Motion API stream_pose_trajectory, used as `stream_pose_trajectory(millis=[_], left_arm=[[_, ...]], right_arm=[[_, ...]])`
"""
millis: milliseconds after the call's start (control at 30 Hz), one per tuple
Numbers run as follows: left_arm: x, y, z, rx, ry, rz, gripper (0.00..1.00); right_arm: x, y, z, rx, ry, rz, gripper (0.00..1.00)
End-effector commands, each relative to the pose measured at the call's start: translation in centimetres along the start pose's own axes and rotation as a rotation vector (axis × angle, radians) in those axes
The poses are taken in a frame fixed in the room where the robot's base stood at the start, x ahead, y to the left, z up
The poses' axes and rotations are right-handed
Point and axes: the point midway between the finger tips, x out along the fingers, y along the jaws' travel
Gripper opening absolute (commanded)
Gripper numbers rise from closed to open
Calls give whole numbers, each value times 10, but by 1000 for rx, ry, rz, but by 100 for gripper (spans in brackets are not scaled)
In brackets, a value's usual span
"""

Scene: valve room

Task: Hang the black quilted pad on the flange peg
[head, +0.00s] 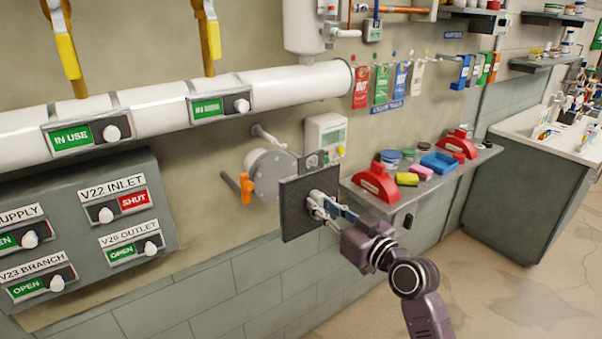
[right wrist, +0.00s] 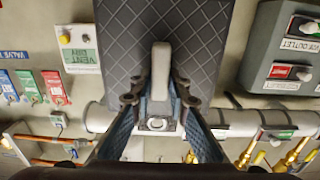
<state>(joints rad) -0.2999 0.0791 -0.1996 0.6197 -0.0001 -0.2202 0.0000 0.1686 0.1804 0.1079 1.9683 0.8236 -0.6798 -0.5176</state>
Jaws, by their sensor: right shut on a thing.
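The black quilted pad (head: 295,222) hangs upright in front of the wall, with a grey tab with a hole (head: 312,160) at its top edge. My right gripper (head: 318,204) is shut on a grey grip on the pad's near face. In the right wrist view, the pad (right wrist: 200,30) fills the upper middle and the grey grip (right wrist: 160,70) stands between my fingers. The round grey flange (head: 268,170) is on the wall just left of and behind the pad, which hides part of it. A pale peg (head: 266,136) sticks out above the flange. My left gripper is not in view.
An orange handle (head: 246,187) sits at the flange's left. A white wall box (head: 326,134) is behind the pad's top. A shelf (head: 420,190) with red holders, jars and sponges lies to the right. A grey valve panel (head: 85,235) is left, below a white pipe (head: 150,100).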

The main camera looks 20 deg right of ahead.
Motion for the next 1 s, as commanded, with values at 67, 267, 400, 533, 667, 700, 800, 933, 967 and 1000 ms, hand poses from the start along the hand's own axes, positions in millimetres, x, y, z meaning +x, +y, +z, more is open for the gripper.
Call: stream_pose_trajectory(millis=[67,267,400,533,667,700,800,933,967,1000], left_arm=[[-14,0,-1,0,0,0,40],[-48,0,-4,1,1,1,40],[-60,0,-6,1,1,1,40],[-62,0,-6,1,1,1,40],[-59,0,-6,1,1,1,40],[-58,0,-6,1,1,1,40],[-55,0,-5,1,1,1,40],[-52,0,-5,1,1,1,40],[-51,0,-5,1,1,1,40],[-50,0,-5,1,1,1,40]], right_arm=[[8,-1,-10,-2,1,-2,0],[34,-2,-14,0,1,-3,0],[43,0,-9,-3,1,0,0],[46,1,-3,-2,3,2,0],[51,1,-1,-1,5,2,0],[53,1,-1,0,5,2,0],[58,1,0,-1,5,2,0],[66,0,0,-1,5,1,0],[68,0,1,-1,4,1,0],[70,0,1,0,4,1,0]])
